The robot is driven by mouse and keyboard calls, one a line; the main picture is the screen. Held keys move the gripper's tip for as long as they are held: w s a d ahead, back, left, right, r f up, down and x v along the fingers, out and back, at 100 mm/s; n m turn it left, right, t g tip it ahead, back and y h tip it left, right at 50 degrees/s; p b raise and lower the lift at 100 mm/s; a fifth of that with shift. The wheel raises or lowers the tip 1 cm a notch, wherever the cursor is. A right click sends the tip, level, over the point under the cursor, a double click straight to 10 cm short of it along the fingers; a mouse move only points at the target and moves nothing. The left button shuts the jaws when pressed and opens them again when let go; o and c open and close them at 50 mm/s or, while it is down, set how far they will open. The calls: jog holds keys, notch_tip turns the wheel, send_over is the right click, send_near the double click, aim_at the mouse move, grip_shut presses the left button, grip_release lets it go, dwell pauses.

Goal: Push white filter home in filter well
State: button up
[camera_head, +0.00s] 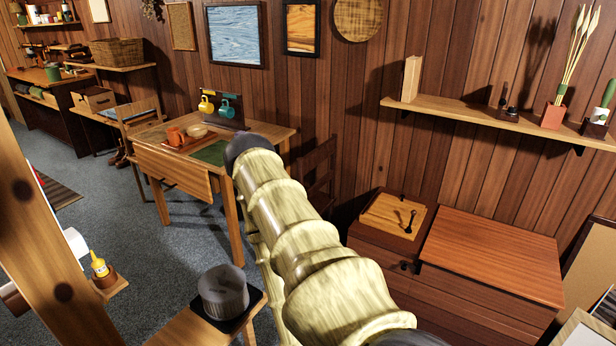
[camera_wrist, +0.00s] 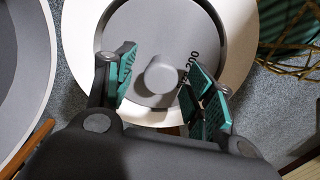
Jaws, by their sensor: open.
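In the wrist view, a round grey disc (camera_wrist: 140,30) with a raised round knob (camera_wrist: 162,75) and black print ending in "200" sits inside a wide white ring (camera_wrist: 244,60). I cannot tell whether the white ring is the filter or the rim of the well. My gripper (camera_wrist: 160,62) is open, with its green-padded fingers on either side of the knob. No contact with the knob is clear. The gripper does not show in the head view, where my arm fills the middle.
A large grey round thing with a pale rim (camera_wrist: 35,85) lies left of the disc in the wrist view. The head view shows a small stand with a dark grey cylinder (camera_head: 223,290), a wooden table (camera_head: 265,132) and a reddish cabinet (camera_head: 490,258).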

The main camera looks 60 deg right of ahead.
notch_tip(320, 180, up, 15)
jog(key=p, duration=0.9)
jog(key=shift+r+p, duration=0.2)
jog(key=shift+p, duration=0.1)
dwell(0.5)
jog(key=w+a+f+b, duration=0.1)
jog(key=w+a+f, duration=0.1)
jog(key=a, duration=0.5)
jog(key=w+a+f+b, duration=0.1)
jog(key=w+a+f, duration=0.2)
jog(key=a, duration=0.4)
jog(key=shift+w, duration=0.3)
